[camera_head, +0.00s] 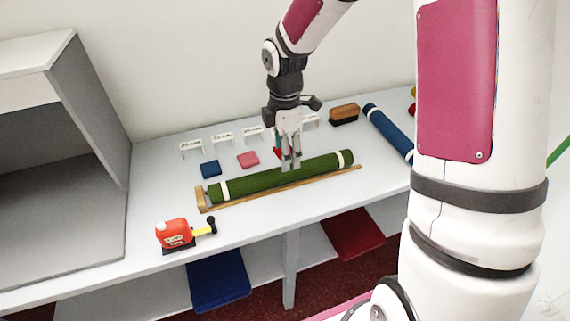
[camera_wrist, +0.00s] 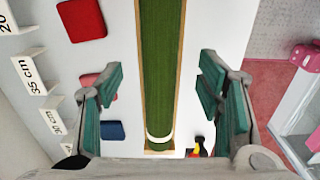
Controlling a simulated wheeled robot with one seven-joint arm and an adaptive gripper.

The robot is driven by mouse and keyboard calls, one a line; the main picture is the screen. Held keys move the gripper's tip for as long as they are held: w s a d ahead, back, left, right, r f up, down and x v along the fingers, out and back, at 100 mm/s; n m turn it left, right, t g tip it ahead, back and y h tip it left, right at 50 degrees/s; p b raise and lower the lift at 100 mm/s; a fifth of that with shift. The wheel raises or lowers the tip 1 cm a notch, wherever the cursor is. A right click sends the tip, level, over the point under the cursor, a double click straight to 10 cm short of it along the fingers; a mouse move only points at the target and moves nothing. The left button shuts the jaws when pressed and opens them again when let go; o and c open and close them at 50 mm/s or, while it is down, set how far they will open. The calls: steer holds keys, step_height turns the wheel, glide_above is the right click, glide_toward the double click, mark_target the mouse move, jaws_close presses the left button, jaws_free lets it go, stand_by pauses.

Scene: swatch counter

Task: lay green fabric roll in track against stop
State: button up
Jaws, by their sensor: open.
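The green fabric roll (camera_head: 300,173) has a white band near each end and lies lengthwise along the wooden track (camera_head: 329,178) on the counter. Its left end is close to the raised wooden stop (camera_head: 202,199) at the track's left end; I cannot tell if they touch. In the wrist view the roll (camera_wrist: 160,70) lies between the track's two rails (camera_wrist: 180,60). My gripper (camera_head: 291,164) points down at the middle of the roll. In the wrist view my gripper (camera_wrist: 161,95) is open, its green-padded fingers wide apart on either side of the roll.
A red tape measure (camera_head: 175,233) stands at the front left. Blue (camera_head: 210,169) and pink (camera_head: 248,159) swatches and small label stands (camera_head: 222,138) lie behind the track. A brush (camera_head: 344,113) and blue roll (camera_head: 388,131) are at the right. A grey cabinet (camera_head: 98,110) borders the left.

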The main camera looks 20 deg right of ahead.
steer(key=s+r+m+t+h, duration=0.1)
steer(key=s+r+m, duration=0.3)
steer(key=s+r, duration=0.3)
steer(key=s+r+m+t, duration=0.1)
steer(key=s+r+m, duration=0.4)
steer(key=r, duration=0.5)
steer(key=s+r+m+t+y, duration=0.1)
steer(key=s+r+m+t, duration=0.1)
steer(key=s+m, duration=0.7)
steer(key=s, duration=0.4)
steer(key=shift+d+r, duration=0.15)
steer(key=shift+r, duration=0.1)
steer(key=shift+s, duration=0.1)
